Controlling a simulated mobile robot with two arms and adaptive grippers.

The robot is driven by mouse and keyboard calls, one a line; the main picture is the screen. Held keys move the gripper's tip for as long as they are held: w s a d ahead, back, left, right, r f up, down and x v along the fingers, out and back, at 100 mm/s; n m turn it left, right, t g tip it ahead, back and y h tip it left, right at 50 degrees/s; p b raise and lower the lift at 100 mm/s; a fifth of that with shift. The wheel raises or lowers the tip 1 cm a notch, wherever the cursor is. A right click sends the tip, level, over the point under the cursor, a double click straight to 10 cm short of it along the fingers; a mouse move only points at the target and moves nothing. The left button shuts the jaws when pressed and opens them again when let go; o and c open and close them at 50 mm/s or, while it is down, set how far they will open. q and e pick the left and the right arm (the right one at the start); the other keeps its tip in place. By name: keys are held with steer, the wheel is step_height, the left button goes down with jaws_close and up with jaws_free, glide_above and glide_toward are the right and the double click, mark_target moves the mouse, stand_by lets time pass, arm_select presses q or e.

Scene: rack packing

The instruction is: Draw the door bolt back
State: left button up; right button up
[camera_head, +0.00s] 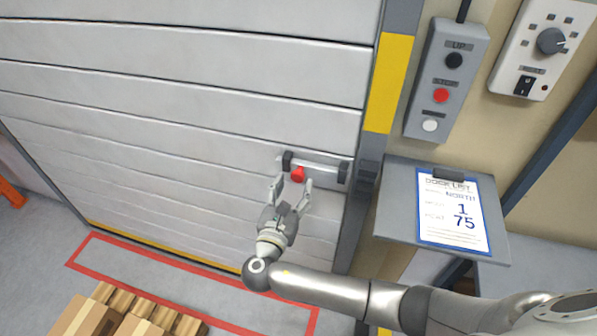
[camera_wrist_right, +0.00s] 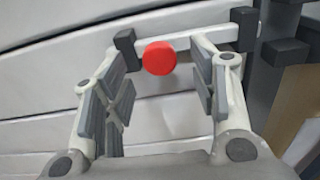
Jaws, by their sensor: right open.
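The door bolt (camera_head: 322,167) is a light metal bar held in dark brackets low on the right side of the grey slatted door (camera_head: 190,110). Its red knob (camera_head: 298,174) sits near the left bracket. My right gripper (camera_head: 291,187) is open, with its fingers pointing up at the knob. In the right wrist view the red knob (camera_wrist_right: 159,58) shows between the two open fingers, apart from both, and the bar (camera_wrist_right: 205,40) runs behind it to the right, towards a dark bracket at the door frame. My left gripper is not in view.
A control box (camera_head: 447,80) with black, red and white buttons hangs right of the door frame. Below it a grey shelf (camera_head: 395,215) holds a clipboard (camera_head: 453,212).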

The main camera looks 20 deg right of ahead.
mark_target(297, 179)
steer(key=x, duration=0.4)
steer(key=shift+w+d+p, duration=0.1)
steer(key=shift+w+p, duration=0.05)
steer(key=shift+p, duration=0.15)
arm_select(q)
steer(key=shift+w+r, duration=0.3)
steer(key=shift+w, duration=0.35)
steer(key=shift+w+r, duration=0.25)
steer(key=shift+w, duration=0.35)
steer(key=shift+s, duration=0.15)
arm_select(e)
steer(key=shift+c, duration=1.7)
jaws_close()
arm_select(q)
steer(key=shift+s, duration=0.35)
